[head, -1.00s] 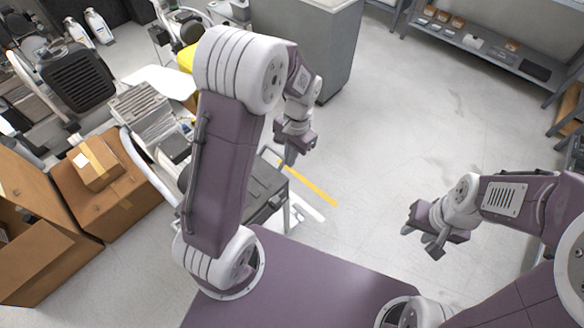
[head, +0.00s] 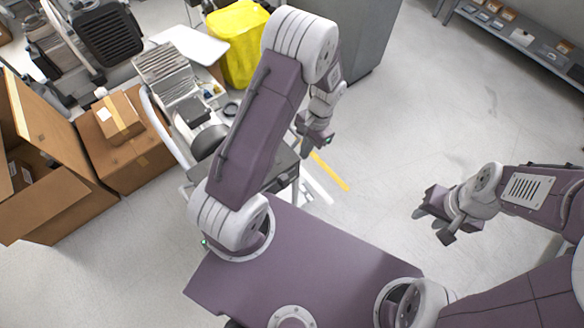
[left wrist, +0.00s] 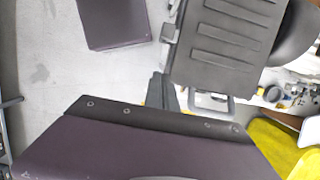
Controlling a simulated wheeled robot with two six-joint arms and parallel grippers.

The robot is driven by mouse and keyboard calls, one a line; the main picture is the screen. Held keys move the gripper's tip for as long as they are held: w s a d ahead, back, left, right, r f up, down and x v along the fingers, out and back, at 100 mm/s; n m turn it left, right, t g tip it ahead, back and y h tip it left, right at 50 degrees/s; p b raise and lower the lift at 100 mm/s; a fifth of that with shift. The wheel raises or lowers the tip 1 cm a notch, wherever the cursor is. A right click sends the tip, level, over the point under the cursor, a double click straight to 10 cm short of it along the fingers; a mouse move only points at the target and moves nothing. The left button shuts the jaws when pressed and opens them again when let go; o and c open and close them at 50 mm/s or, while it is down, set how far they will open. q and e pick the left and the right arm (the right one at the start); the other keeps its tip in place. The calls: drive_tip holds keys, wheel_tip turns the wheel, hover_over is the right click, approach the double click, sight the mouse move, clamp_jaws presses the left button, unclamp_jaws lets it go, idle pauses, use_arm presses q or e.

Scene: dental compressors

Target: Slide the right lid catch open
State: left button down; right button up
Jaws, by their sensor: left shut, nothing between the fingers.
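A dark grey case with a ribbed lid (left wrist: 225,40) fills the upper right of the left wrist view. A small grey catch-like part (left wrist: 170,33) sits on its left edge, and a loop handle (left wrist: 210,102) is at its lower edge. I cannot tell for sure which part is the right lid catch. In the head view the case (head: 286,168) is mostly hidden behind my left arm. My left gripper (head: 314,148) is shut and empty, beside the case; its fingers (left wrist: 160,92) show just below the case's lower left corner. My right gripper (head: 430,227) is open and empty, far right.
A yellow bin (head: 236,45) and a grey cabinet (head: 365,35) stand behind. Cardboard boxes (head: 125,150) are at left. The floor (head: 400,130) between my grippers is clear.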

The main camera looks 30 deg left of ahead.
sight(283, 180)
use_arm(q)
drive_tip(key=s+f, duration=0.1)
drive_tip(key=f, duration=0.1)
drive_tip(key=s+a+f, duration=0.1)
drive_tip(key=s, duration=0.1)
drive_tip(key=s+a+f, duration=0.1)
drive_tip(key=f, duration=0.1)
drive_tip(key=shift+s+f+p, duration=0.3)
drive_tip(key=shift+s, duration=0.1)
